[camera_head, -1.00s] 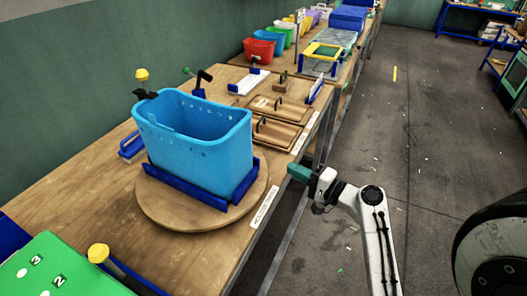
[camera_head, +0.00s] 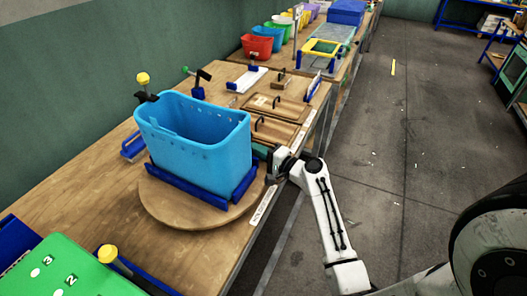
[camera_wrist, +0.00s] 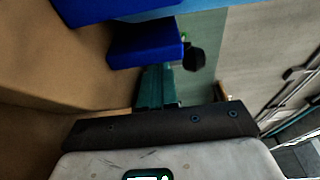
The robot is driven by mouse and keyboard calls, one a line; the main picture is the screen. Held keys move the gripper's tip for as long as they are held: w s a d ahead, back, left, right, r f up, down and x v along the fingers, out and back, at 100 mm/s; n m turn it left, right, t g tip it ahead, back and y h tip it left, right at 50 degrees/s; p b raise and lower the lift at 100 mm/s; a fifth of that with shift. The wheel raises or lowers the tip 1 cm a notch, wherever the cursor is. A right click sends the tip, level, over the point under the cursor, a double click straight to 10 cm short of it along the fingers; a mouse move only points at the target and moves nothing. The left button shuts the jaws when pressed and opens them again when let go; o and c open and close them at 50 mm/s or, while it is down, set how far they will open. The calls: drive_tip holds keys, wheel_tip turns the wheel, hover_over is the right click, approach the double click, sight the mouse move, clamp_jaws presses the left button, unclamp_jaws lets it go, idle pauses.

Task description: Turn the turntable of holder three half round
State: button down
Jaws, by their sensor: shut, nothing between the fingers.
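The turntable (camera_head: 158,207) is a round wooden disc on the bench at the left in the head view. A blue holder frame (camera_head: 187,183) on it carries a light-blue perforated bin (camera_head: 200,150), which stands upright. My gripper (camera_head: 261,152) is shut and empty at the right side of the turntable, close to the frame's right corner. In the wrist view, my teal fingers (camera_wrist: 158,86) are together beside a blue block (camera_wrist: 146,44) of the frame. I cannot tell whether they touch it. The fingertips are partly hidden in the head view.
A green panel marked 3 and 2 (camera_head: 65,268) and a yellow knob (camera_head: 107,254) are at the near left. Wooden lids with black handles (camera_head: 278,105) lie behind the turntable. Coloured bins stand farther back. The floor (camera_head: 390,150) right of the bench is clear.

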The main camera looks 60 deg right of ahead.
idle(0.3)
drive_tip(key=y+b, duration=0.1)
drive_tip(key=w+d+n+y+b, duration=0.1)
drive_tip(key=b, duration=0.1)
drive_tip(key=shift+w+f, duration=0.1)
drive_tip(key=shift+f, duration=0.2)
drive_tip(key=shift+w+d+n+y+b, duration=0.15)
drive_tip(key=shift+w+n+y+b, duration=0.1)
drive_tip(key=shift+n+y+b, duration=0.3)
drive_tip(key=shift+w+d+n+y+b, duration=0.1)
drive_tip(key=shift+w+n+y+b, duration=0.2)
drive_tip(key=shift+y+b, duration=0.35)
drive_tip(key=shift+w+d+n+y+b, duration=0.35)
drive_tip(key=shift+n+y+b, duration=0.2)
drive_tip(key=shift+y+b, duration=0.3)
drive_tip(key=shift+w+d+r+n+y+b, duration=0.15)
drive_tip(key=shift+w+r+n+y+b, duration=0.2)
drive_tip(key=shift+w+y, duration=0.2)
drive_tip(key=shift+s+f, duration=0.1)
drive_tip(key=shift+s, duration=0.1)
